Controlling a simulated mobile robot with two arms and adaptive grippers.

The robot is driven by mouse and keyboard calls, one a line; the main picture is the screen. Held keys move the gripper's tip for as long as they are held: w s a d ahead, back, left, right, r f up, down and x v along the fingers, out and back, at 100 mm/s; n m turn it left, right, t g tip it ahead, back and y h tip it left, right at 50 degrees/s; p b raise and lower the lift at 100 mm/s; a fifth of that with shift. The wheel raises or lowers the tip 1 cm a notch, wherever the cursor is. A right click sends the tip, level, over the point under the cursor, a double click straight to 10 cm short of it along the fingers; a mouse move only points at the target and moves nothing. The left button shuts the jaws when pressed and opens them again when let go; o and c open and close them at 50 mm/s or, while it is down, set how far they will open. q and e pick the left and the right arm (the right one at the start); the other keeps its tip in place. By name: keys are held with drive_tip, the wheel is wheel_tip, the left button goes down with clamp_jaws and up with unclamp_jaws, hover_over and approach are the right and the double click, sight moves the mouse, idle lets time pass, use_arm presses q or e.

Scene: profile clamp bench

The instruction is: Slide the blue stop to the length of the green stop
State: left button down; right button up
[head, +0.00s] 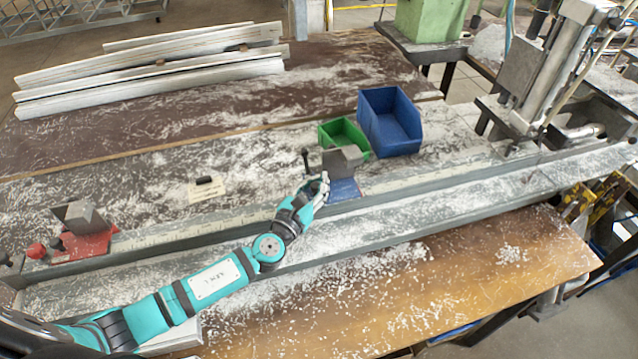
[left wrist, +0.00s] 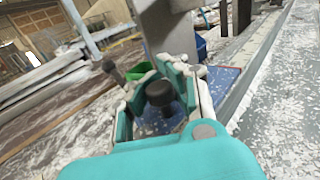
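The blue stop (head: 343,189) sits on the rail near mid-bench, carrying a grey angled block (head: 341,160) and a dark lever at its left side. My left gripper (head: 322,186) is at the stop's left side. In the left wrist view its fingers (left wrist: 172,78) stand on both sides of a black knob (left wrist: 159,93), with blue surface (left wrist: 160,126) showing below; they look open, apart from the knob. My right gripper is not in view.
A red stop (head: 88,243) with a grey block sits at the rail's left end. A green bin (head: 336,128) and a blue bin (head: 388,112) stand behind the blue stop. A clamp machine (head: 545,75) stands at the right. White chips cover the bench; the rail between stops looks clear.

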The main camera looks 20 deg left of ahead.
sight(359, 187)
use_arm(q)
drive_tip(key=shift+h, duration=0.3)
drive_tip(key=w+d, duration=0.1)
drive_tip(key=d, duration=0.2)
drive_tip(key=w+d, duration=0.2)
drive_tip(key=d, duration=0.1)
drive_tip(key=w+d, duration=0.2)
drive_tip(key=d, duration=0.1)
drive_tip(key=shift+w+d+f, duration=0.1)
drive_tip(key=shift+d+f, duration=0.05)
drive_tip(key=shift+f, duration=0.15)
drive_tip(key=c, duration=1.2)
unclamp_jaws()
drive_tip(key=shift+s+d+r, duration=0.1)
drive_tip(key=shift+s+r, duration=0.05)
drive_tip(key=shift+s, duration=0.1)
drive_tip(key=shift+c, duration=0.2)
drive_tip(key=shift+o, duration=0.6)
drive_tip(key=shift+r, duration=0.1)
drive_tip(key=shift+w+a, duration=0.1)
drive_tip(key=shift+a, duration=0.1)
drive_tip(key=v, duration=1.2)
drive_tip(key=shift+d+r, duration=0.1)
drive_tip(key=shift+r, duration=0.05)
